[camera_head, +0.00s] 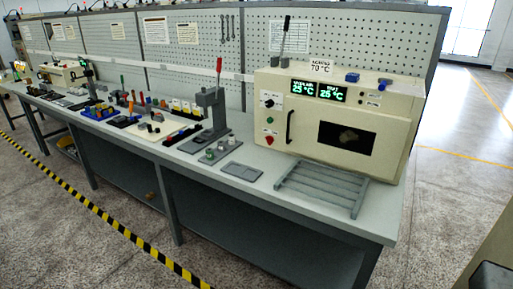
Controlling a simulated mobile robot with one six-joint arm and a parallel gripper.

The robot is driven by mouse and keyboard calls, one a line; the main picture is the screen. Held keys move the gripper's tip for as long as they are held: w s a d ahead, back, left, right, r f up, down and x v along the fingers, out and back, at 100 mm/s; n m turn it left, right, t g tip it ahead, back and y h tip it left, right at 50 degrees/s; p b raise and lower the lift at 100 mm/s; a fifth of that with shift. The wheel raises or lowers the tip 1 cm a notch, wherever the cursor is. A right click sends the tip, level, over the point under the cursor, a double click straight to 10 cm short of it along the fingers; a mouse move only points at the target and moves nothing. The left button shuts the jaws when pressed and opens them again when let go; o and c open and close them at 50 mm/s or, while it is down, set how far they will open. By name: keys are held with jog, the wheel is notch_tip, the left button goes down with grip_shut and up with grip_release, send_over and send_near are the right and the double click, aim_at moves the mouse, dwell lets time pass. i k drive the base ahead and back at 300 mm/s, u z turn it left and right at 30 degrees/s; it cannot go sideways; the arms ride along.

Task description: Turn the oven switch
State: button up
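A cream oven (396,106) stands at the right end of the long grey workbench. On its front left is a small black rotary switch (268,102) on a pale plate; which way it points is too small to tell. Below it are a green round button (270,120) and a red one (269,140). Two displays (317,92) with green digits both read 25 °C. The oven door has a black handle (290,127) and a dark window (346,138), and it is shut. My gripper is not in view.
A slatted grey rack (322,186) lies on the bench before the oven. A grey press (208,110) and a flat plate (241,171) stand to its left. Tools and coloured parts fill the bench further left. Yellow-black tape (105,215) runs along the floor in front.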

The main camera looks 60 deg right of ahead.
aim_at(269, 139)
jog(key=z, duration=0.35)
jog(key=i, duration=1.05)
jog(key=u, duration=0.6)
